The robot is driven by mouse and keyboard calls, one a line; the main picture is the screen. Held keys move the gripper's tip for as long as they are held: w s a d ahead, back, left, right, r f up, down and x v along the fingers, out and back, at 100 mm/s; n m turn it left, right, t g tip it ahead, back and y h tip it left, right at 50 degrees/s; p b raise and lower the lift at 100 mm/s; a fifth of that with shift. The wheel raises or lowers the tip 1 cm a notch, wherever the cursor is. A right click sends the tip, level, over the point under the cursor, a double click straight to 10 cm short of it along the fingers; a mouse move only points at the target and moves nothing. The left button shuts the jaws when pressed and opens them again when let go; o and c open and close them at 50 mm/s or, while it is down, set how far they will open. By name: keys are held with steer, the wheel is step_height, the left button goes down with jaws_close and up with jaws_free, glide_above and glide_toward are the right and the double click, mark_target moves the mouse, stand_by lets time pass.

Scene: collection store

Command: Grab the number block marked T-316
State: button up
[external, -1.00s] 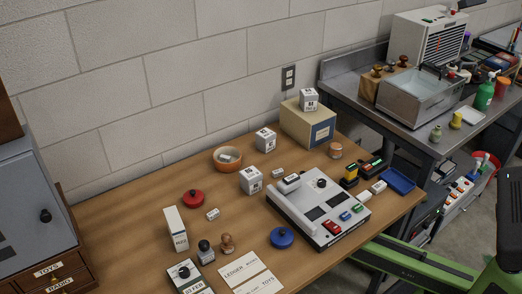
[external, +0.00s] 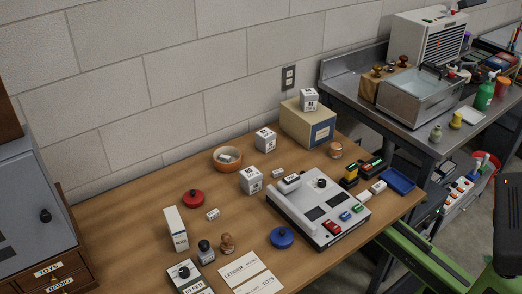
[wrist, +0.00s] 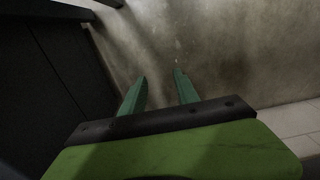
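Three white cube blocks with dark printing are in the external view. One (external: 309,99) stands on a cardboard box, one (external: 265,140) stands on the wooden table behind the grey machine, and one (external: 251,181) is left of the machine. Smaller white blocks lie on the table, one (external: 212,213) near the red lid and one (external: 277,173) near the machine. I cannot read T-316 on any of them. In the wrist view my gripper (wrist: 160,74) has two green fingers apart with nothing between them, facing a bare grey surface. My gripper's fingers do not show in the external view.
A blue tray (external: 396,181) is at the right edge. The table's left back is clear.

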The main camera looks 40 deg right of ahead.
stand_by(0.4)
steer(key=shift+o, duration=0.6)
